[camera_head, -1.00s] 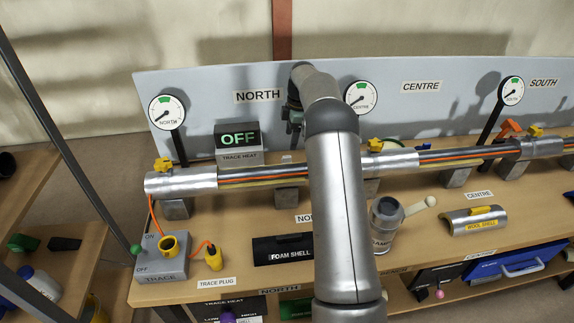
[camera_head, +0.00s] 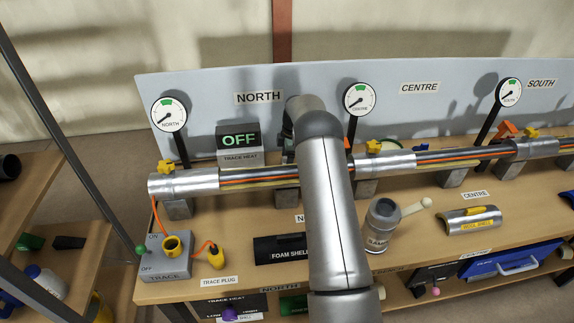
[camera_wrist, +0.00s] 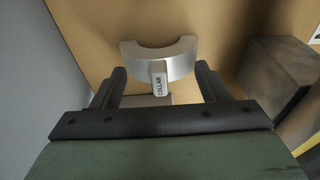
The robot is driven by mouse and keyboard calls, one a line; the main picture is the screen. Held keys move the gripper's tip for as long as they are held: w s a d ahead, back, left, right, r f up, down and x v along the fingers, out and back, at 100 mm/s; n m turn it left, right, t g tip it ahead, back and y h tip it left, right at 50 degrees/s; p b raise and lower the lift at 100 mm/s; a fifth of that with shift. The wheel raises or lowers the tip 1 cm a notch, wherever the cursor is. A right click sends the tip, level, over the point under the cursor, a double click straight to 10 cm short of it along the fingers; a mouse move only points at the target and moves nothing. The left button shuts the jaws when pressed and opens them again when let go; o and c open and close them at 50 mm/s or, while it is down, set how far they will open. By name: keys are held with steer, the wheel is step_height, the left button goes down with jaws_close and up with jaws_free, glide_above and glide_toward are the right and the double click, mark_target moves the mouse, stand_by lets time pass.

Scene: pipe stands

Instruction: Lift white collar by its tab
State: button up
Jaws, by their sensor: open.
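The white collar (camera_wrist: 160,58) shows in the wrist view as a pale half ring with its opening facing up the picture. Its tab (camera_wrist: 159,80), marked COLLAR, points down the picture toward my gripper. My gripper (camera_wrist: 161,70) is open, with one dark finger on each side of the tab and visible gaps between. The collar rests on or just above a tan surface; I cannot tell which. In the head view my gripper (camera_head: 287,140) is mostly hidden behind my arm, beside the pipe near the NORTH sign, and I cannot make out the collar there.
The pipe (camera_head: 185,183) with orange and yellow lines runs across the bench. A grey block (camera_wrist: 275,72) stands right of the gripper in the wrist view. A foam shell (camera_head: 275,250), a grey canister (camera_head: 381,225) and a wool shell (camera_head: 472,220) sit in front of the pipe.

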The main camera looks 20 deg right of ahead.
steer(key=c, duration=1)
